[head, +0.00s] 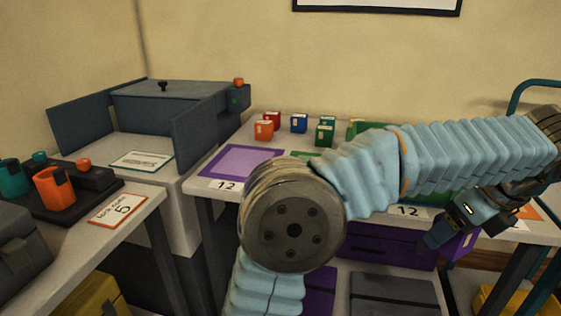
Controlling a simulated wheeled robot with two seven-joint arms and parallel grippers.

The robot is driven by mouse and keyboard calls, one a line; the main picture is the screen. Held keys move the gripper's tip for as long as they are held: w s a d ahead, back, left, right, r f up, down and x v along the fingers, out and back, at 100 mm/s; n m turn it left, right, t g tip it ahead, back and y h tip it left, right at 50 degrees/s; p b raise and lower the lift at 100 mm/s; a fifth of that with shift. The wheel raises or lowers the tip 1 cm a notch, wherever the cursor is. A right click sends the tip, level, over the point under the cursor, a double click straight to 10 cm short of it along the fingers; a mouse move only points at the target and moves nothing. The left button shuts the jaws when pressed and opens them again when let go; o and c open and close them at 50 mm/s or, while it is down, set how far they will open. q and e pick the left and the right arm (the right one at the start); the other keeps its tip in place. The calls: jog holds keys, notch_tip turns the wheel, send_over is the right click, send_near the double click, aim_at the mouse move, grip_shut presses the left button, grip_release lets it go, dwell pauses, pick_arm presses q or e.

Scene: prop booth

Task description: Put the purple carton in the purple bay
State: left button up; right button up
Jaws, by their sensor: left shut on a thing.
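The purple carton (466,243) is at the right of the head view, in front of the table's front edge. My left gripper (452,238) is shut on it; its dark fingers and wrist cover part of the carton. The gripper and carton are well to the right of this bay. My right gripper is not in view.
Several small cartons, including a blue one (299,123), stand behind the purple bay. A green bay, mostly behind my arm, and an orange bay (529,212) lie farther right. A grey open-doored box (170,105) stands left.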

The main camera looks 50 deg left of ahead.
pick_arm(q)
jog(key=s+a+f+n+g+h, duration=0.1)
jog(key=a+f+n+g+h, duration=0.1)
jog(key=f+n, duration=0.8)
jog(key=s+a+f+n+g+h, duration=0.1)
jog(key=a+f+n+g, duration=0.3)
jog(key=f+n, duration=0.7)
notch_tip(320, 180, down, 15)
jog(key=shift+a+f+n+h, duration=0.2)
jog(key=shift+a+n+h, duration=0.1)
jog(key=shift+a+h, duration=0.4)
jog(key=shift+w+a+r, duration=0.1)
jog(key=shift+w+a, duration=0.05)
